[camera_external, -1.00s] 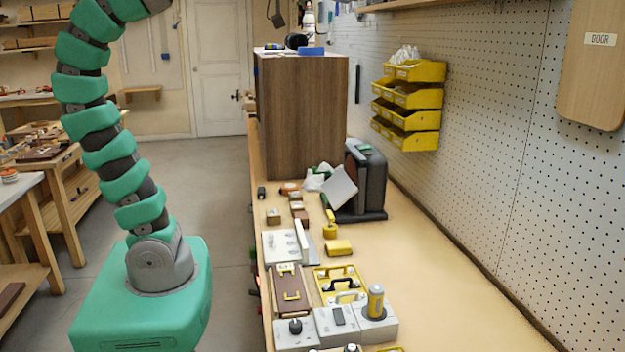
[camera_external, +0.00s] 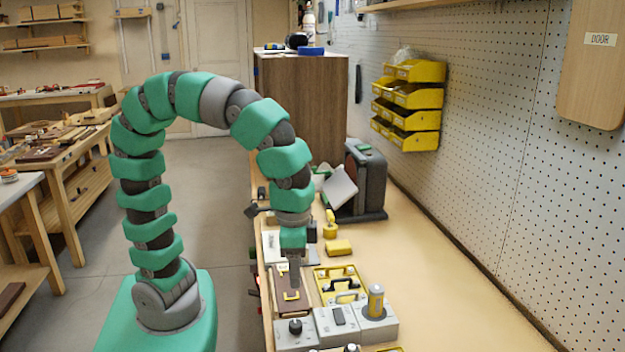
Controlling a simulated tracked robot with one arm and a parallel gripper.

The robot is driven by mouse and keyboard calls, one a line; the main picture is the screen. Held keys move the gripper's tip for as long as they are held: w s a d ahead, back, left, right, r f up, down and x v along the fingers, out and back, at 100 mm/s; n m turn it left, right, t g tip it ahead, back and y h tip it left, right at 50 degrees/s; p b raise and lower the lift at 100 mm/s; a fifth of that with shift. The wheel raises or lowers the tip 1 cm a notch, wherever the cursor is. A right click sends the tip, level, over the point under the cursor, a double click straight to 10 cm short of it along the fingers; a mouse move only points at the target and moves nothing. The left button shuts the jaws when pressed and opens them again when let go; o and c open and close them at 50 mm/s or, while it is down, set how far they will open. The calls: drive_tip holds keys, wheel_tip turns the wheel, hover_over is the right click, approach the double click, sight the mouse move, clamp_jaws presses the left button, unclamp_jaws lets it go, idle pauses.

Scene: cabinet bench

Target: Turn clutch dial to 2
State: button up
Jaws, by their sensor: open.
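A light grey box with a round black dial (camera_external: 295,326) stands at the front left of the bench. This looks like the clutch dial, but its markings are too small to read. My gripper (camera_external: 294,284) points down over the brown panel with a yellow handle (camera_external: 291,296), just behind the black dial. It is open and appears empty. I cannot tell its exact height, and its finger gap is hard to see.
A yellow case (camera_external: 338,272) with black handles lies right of my gripper. A yellow block (camera_external: 339,247) and a dark grey machine (camera_external: 365,180) stand farther back, before a tall wooden cabinet (camera_external: 330,100). The right side of the bench (camera_external: 440,285) is clear.

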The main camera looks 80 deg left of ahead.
sight(296, 323)
drive_tip(key=f+b, duration=0.2)
drive_tip(key=f, duration=1.2)
drive_tip(key=shift+s+f, duration=0.1)
drive_tip(key=shift+s, duration=0.1)
drive_tip(key=c, duration=1)
